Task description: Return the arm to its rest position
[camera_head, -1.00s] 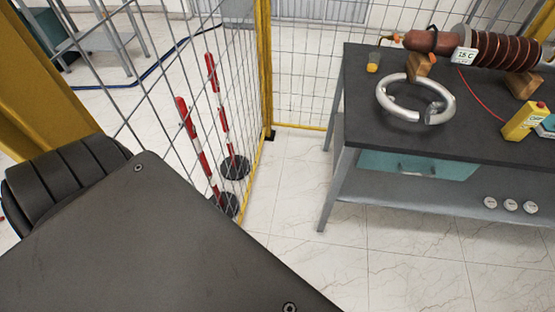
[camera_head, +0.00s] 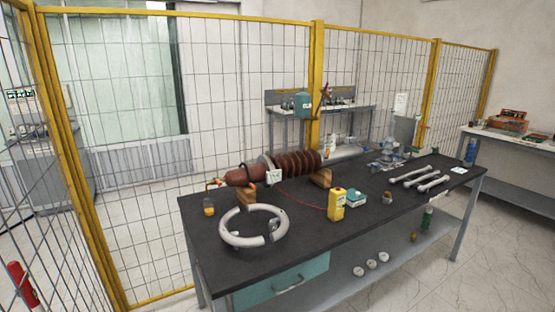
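Neither of my arms nor grippers shows in the head view. The dark workbench (camera_head: 335,234) stands ahead. On it a brown ribbed bushing (camera_head: 295,162) lies on wooden blocks (camera_head: 320,178), with a small white label (camera_head: 273,177) on it. A yellow container (camera_head: 337,205) and a small teal box (camera_head: 355,197) stand near the middle.
Yellow-framed mesh fencing (camera_head: 230,90) runs behind and left of the bench. Metal wrenches or rods (camera_head: 410,174) lie at the bench's right. A teal drawer (camera_head: 280,285) is under the top. Another table (camera_head: 515,146) stands far right. Pale floor (camera_head: 500,250) is clear at right.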

